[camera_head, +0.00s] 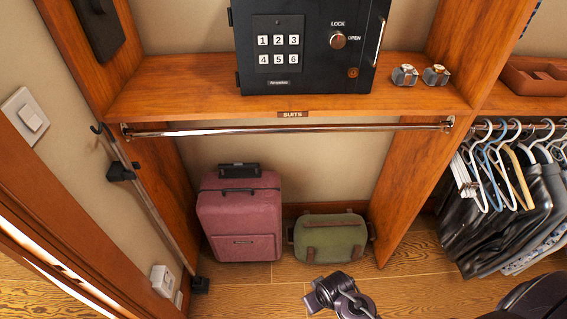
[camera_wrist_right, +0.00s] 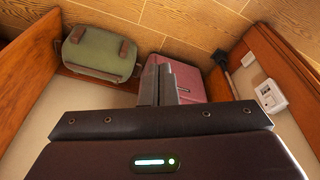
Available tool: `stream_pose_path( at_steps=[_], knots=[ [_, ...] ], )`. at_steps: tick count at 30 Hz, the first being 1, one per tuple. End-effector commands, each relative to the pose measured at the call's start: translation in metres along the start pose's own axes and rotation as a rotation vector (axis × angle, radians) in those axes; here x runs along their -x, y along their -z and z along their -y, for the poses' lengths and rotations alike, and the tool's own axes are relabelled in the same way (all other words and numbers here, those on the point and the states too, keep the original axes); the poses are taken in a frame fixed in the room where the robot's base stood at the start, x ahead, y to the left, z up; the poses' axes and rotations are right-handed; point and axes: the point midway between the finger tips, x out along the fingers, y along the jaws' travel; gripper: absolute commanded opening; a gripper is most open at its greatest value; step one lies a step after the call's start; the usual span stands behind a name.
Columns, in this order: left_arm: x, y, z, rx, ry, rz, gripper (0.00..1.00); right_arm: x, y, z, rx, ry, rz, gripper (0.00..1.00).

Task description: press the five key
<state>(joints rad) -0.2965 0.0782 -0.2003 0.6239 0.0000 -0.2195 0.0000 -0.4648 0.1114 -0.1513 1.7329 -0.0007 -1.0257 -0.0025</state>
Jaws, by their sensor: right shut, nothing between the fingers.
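The five key (camera_head: 278,59) is a white square key marked 5. It is the middle key in the lower of the two visible rows on the keypad (camera_head: 258,72) of a black safe (camera_head: 213,48). The top of the safe is cut off by the head view. My right gripper (camera_wrist_right: 159,68) is shut and empty in the right wrist view. Its fingers point towards the luggage on the floor, and the keypad is not in that view. In the head view, a dark part of my arm shows low in the middle, well below the safe and apart from it. My left gripper is not in view.
The safe stands on a wooden shelf (camera_head: 180,96) above a metal rail (camera_head: 280,130). A lock knob (camera_head: 338,41) and handle (camera_head: 378,42) are right of the keypad. A pink suitcase (camera_head: 240,215) and green bag (camera_head: 331,238) stand below. Hanging clothes (camera_head: 500,215) fill the right.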

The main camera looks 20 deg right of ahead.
Motion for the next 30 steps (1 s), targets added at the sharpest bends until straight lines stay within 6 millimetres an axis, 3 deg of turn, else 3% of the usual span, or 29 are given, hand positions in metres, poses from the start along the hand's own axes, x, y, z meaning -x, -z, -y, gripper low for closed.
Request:
stream_pose_path(
  at_steps=[8,12,18,24,30],
  knots=[
    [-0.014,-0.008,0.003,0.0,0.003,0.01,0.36,0.122,0.076,-0.035,0.089,-0.087,-0.177,0.0],
    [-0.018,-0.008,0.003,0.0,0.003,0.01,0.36,0.187,0.135,-0.068,0.274,-0.222,-0.398,0.0],
    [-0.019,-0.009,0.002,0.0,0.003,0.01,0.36,0.252,0.214,-0.099,0.585,-0.415,-0.706,0.0],
    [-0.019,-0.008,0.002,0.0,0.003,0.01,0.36,0.32,0.282,-0.117,0.943,-0.608,-0.983,0.0],
    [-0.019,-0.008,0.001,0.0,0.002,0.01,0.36,0.381,0.32,-0.124,1.264,-0.753,-1.176,0.0]
  ],
)
